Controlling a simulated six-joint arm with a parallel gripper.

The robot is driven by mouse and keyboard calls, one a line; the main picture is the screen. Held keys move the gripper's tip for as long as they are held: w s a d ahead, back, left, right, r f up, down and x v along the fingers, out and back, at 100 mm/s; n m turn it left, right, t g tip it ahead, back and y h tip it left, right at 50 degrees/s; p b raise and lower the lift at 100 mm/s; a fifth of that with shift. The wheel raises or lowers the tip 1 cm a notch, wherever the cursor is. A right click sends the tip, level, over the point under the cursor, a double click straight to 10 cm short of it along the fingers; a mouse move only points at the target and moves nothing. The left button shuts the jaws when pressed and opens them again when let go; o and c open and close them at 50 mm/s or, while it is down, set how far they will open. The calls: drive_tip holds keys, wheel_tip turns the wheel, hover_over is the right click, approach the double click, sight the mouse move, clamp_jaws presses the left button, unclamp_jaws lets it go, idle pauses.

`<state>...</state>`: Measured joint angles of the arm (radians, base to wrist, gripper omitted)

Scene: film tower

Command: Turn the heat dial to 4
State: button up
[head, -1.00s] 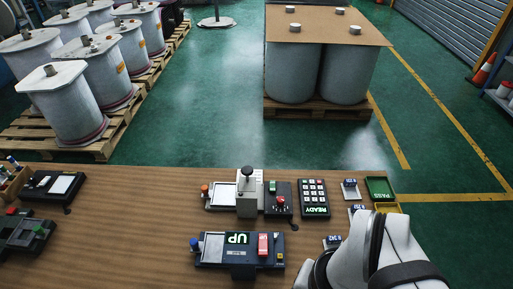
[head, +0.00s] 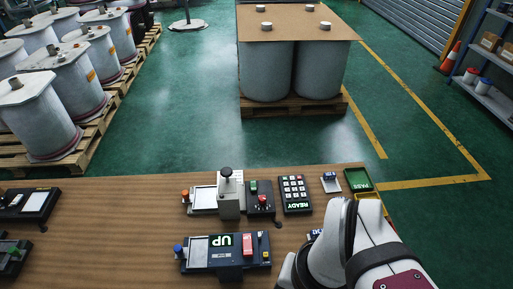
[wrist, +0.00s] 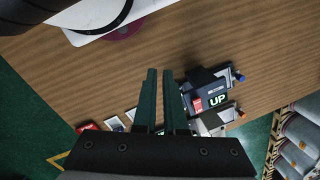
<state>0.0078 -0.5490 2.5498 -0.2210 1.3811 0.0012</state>
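No dial marked for heat can be made out in either view. A dark device (head: 197,264) with a lit UP display, a blue knob (head: 178,249) and a red block (head: 247,243) lies on the wooden table; its UP display also shows in the wrist view (wrist: 217,98). Behind it stands a pale press unit (head: 230,199) with a black top knob (head: 226,172). My gripper (wrist: 159,72) shows in the wrist view with two dark green fingers slightly apart and nothing between them. It is above the table, apart from the devices. In the head view my arm hides its fingers.
A keypad (head: 295,195) reading READY is right of the press unit. A green PASS tray (head: 358,180) is at the table's right end. More dark devices sit at the table's left (head: 32,201). The table's middle left (head: 110,240) is clear. Spools on pallets stand beyond.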

drive_tip(key=o, duration=0.5)
drive_tip(key=w+r+n, duration=0.1)
drive_tip(key=w, duration=0.2)
drive_tip(key=w+r+n, duration=0.1)
drive_tip(key=w+n, duration=0.1)
drive_tip(key=w, duration=0.1)
drive_tip(key=w+r+n, duration=0.1)
drive_tip(key=w, duration=0.3)
drive_tip(key=shift+d+h, duration=0.15)
drive_tip(key=shift+h, duration=0.15)
drive_tip(key=shift+c, duration=0.2)
drive_tip(key=shift+o, duration=1.3)
drive_tip(key=w+n, duration=0.4)
drive_tip(key=w, duration=0.4)
drive_tip(key=shift+w, duration=0.2)
drive_tip(key=n+h, duration=0.1)
drive_tip(key=n, duration=0.7)
hover_over(262, 197)
wheel_tip(262, 197, down, 6)
drive_tip(key=shift+t, duration=0.3)
wheel_tip(262, 197, down, 15)
drive_tip(key=shift+s+r, duration=0.15)
drive_tip(key=shift+r, duration=0.05)
drive_tip(key=shift+f, duration=0.35)
clamp_jaws()
